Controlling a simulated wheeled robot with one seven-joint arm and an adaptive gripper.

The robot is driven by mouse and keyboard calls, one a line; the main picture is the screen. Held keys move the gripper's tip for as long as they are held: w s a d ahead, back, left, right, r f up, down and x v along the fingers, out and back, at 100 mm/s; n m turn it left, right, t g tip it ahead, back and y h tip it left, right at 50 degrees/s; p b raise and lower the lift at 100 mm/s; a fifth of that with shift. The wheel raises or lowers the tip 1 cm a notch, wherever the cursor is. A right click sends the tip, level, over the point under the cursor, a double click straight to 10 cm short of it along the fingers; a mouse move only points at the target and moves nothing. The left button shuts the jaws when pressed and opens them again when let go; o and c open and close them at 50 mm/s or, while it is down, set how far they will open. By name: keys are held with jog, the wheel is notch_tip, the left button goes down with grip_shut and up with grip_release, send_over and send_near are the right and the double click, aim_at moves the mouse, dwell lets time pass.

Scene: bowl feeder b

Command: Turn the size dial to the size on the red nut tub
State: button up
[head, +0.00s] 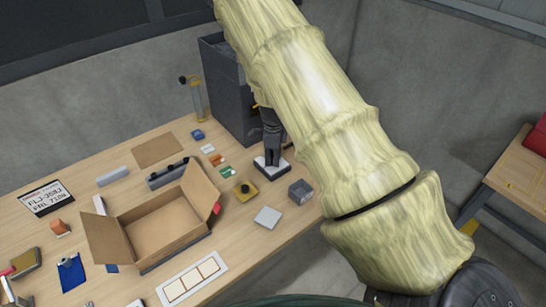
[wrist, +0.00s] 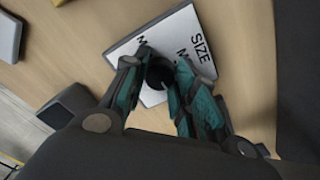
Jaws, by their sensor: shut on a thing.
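The size dial is a dark round knob (wrist: 158,72) on a white plate (wrist: 180,38) lettered "SIZE", with "M" marks partly showing. My gripper (wrist: 160,80) has its teal-padded fingers shut on the knob from both sides. In the head view the dial's plate (head: 284,167) is on the table near the grey machine, and my gripper (head: 272,160) points down onto it. Most of the dial's marks and the pointer are hidden by the fingers. A red thing (head: 538,136) shows at the right edge on another bench; I cannot tell if it is the nut tub or read any size.
A tall grey machine (head: 228,85) is behind. An open cardboard box (head: 100,240) and a lettered sign (head: 46,198) are further left.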

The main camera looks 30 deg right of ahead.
jog(key=shift+w, duration=0.1)
jog(key=o, duration=1)
jog(key=shift+o, duration=0.2)
notch_tip(320, 180, up, 12)
